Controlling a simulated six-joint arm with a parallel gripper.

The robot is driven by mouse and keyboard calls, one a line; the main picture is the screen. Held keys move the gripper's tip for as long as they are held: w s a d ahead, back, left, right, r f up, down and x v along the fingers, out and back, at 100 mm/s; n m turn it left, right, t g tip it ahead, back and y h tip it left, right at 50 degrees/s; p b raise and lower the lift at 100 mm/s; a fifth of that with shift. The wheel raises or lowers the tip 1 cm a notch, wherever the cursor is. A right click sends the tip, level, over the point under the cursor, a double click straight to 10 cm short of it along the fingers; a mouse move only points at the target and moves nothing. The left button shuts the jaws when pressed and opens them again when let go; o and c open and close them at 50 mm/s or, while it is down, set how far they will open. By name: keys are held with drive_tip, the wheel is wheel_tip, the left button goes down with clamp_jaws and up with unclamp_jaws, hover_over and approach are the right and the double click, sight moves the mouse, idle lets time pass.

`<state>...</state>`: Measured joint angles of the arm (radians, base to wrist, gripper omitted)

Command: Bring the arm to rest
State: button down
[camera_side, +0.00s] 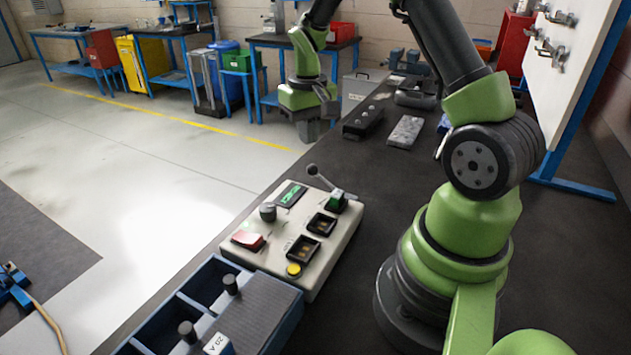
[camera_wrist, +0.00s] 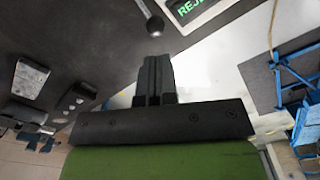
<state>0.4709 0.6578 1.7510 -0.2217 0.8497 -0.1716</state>
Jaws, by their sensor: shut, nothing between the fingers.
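My gripper (camera_side: 309,130) hangs below my green wrist in the side view, beyond the test box and near the bench's left edge. In the wrist view its dark fingers (camera_wrist: 153,76) are together, with nothing between them. The cream test box (camera_side: 333,246) stands on the dark bench (camera_side: 385,215), apart from my gripper. Its lever (camera_side: 325,182) tilts up to the left and ends in a round dark knob, which also shows in the wrist view (camera_wrist: 154,26). The box's green display (camera_side: 291,194) starts with "REJ" in the wrist view (camera_wrist: 193,8).
A blue tray (camera_side: 285,325) with dark round-topped pegs stands before the box. A grey block (camera_side: 405,131) and a black block (camera_side: 363,122) lie on the bench right of my gripper. A pegboard (camera_side: 580,75) stands at right. The floor at left is largely clear.

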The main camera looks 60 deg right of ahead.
drive_tip(key=s+a+r+n+t, duration=0.1)
drive_tip(key=s+a+r+t, duration=0.1)
drive_tip(key=s+a+r, duration=0.4)
drive_tip(key=s+a+r+t, duration=0.2)
drive_tip(key=a+r+t, duration=0.1)
drive_tip(key=a+r, duration=0.55)
drive_tip(key=s+a+r+n+t+y, duration=0.1)
drive_tip(key=s+a+r+t+y, duration=0.1)
drive_tip(key=s, duration=0.5)
drive_tip(key=shift+a+r, duration=0.35)
drive_tip(key=shift+a, duration=0.3)
